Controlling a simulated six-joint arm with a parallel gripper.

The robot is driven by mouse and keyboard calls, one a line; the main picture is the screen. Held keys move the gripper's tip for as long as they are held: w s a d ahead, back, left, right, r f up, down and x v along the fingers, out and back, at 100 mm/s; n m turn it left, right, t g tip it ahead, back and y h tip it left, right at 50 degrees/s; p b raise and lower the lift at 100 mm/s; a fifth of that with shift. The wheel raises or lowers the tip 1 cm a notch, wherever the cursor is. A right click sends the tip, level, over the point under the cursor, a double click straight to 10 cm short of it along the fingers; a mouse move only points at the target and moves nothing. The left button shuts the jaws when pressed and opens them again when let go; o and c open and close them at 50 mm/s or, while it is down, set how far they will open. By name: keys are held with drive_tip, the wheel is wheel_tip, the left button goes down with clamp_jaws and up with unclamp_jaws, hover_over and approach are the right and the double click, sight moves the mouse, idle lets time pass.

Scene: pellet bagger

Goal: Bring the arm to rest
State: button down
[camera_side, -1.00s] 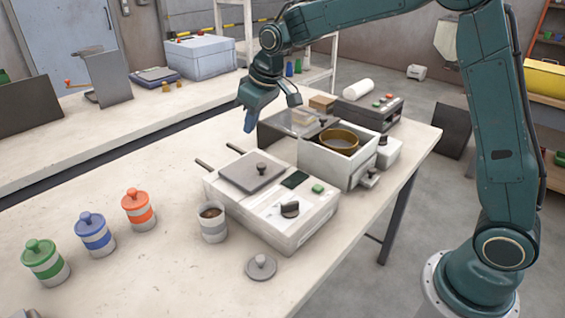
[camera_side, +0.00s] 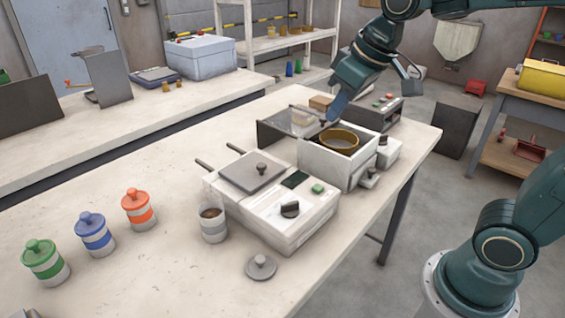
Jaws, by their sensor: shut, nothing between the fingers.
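My gripper (camera_side: 337,106) is shut and empty. It points down and slightly left, over the back part of the table, just above and behind the white box with the brass-coloured round pan (camera_side: 339,140). From this angle I cannot tell how far its tip is from the raised clear lid (camera_side: 291,124) beside it. My arm reaches in from the upper right, and its upper links run out of the top of the picture.
A white machine (camera_side: 290,212) with a grey lid stands mid-table. A cup of pellets (camera_side: 212,224), a loose grey lid (camera_side: 261,267) and green (camera_side: 45,263), blue (camera_side: 95,235) and orange (camera_side: 138,211) lidded jars stand in front and left. A dark control box (camera_side: 372,112) is behind.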

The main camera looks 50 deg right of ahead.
drive_tip(key=s+d+f+m, duration=0.1)
drive_tip(key=s+f, duration=0.2)
drive_tip(key=s, duration=1.1)
drive_tip(key=shift+d+t, duration=0.15)
drive_tip(key=shift+t, duration=0.15)
